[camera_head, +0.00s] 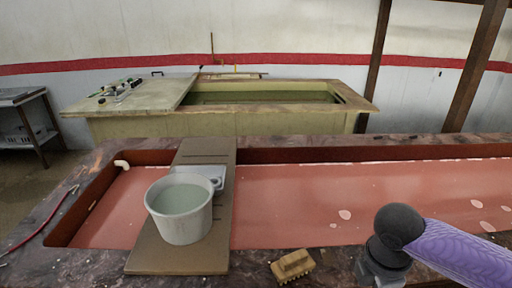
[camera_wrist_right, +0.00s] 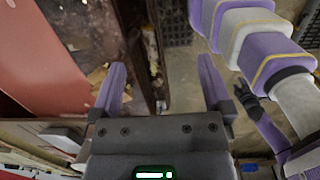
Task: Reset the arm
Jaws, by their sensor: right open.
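My right arm (camera_head: 455,250) comes in from the lower right of the head view, over the front ledge of the red-lined trough. Its purple link ends in a dark rounded joint. In the right wrist view my right gripper (camera_wrist_right: 161,65) has its two purple fingers wide apart, with nothing between them. Below it are the trough's edge and the floor. My left gripper does not show in the head view. Purple and white arm links of mine show at the upper right of the wrist view.
A white bucket (camera_head: 182,222) of greenish liquid stands on a brown board (camera_head: 205,152) across the trough (camera_head: 290,205). A yellowish block (camera_head: 292,266) lies on the front ledge, left of my right arm. A second tank (camera_head: 240,122) stands behind. A side table (camera_head: 22,97) is at left.

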